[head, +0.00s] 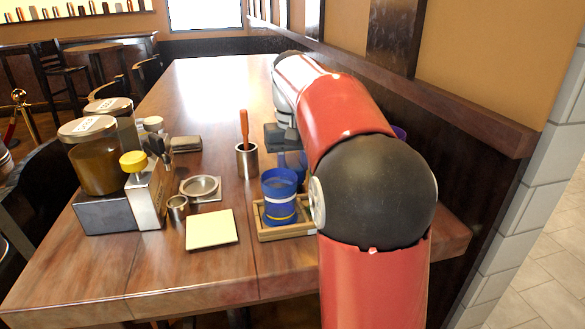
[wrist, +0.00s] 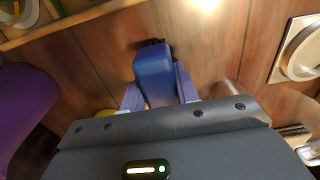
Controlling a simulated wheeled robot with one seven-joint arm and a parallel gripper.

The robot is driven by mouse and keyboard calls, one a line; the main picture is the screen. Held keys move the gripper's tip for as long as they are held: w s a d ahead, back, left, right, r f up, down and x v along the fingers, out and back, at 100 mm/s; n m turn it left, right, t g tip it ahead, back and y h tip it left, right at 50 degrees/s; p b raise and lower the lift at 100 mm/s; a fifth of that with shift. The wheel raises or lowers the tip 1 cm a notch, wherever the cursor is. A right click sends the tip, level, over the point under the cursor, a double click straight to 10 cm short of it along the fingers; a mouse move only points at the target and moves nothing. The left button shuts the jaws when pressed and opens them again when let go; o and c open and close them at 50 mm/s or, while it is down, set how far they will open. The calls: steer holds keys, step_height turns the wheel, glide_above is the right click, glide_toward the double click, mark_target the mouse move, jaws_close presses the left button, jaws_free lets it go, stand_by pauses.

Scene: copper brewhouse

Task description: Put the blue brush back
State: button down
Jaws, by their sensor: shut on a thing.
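The blue brush (wrist: 154,78) is in the wrist view, between the two fingers of my gripper (wrist: 158,92), with dark bristles at its far end. My gripper is shut on it. In the head view my gripper (head: 287,150) is partly hidden by my arm, just behind the blue banded cup, and the brush cannot be told apart clearly there. A metal cup (head: 247,163) holding an orange-handled tool (head: 244,128) stands left of my gripper. The blue cup (head: 279,192) stands in a shallow wooden tray (head: 290,233).
A square metal dish (head: 201,187), a small metal cup (head: 178,208) and a pale yellow pad (head: 211,229) lie left of the tray. Jars (head: 95,160) and a utensil holder (head: 147,195) stand farther left. A purple object (wrist: 22,108) is close in the wrist view. The far tabletop is clear.

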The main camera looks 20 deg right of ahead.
mark_target(293, 161)
steer(key=c, duration=1.4)
jaws_free()
steer(key=shift+o, duration=0.2)
steer(key=o, duration=0.5)
steer(key=shift+o, duration=0.2)
step_height(293, 161, up, 6)
steer(key=p, duration=0.5)
steer(key=shift+f+p, duration=0.25)
steer(key=shift+p, duration=0.1)
steer(key=shift+r, duration=1.3)
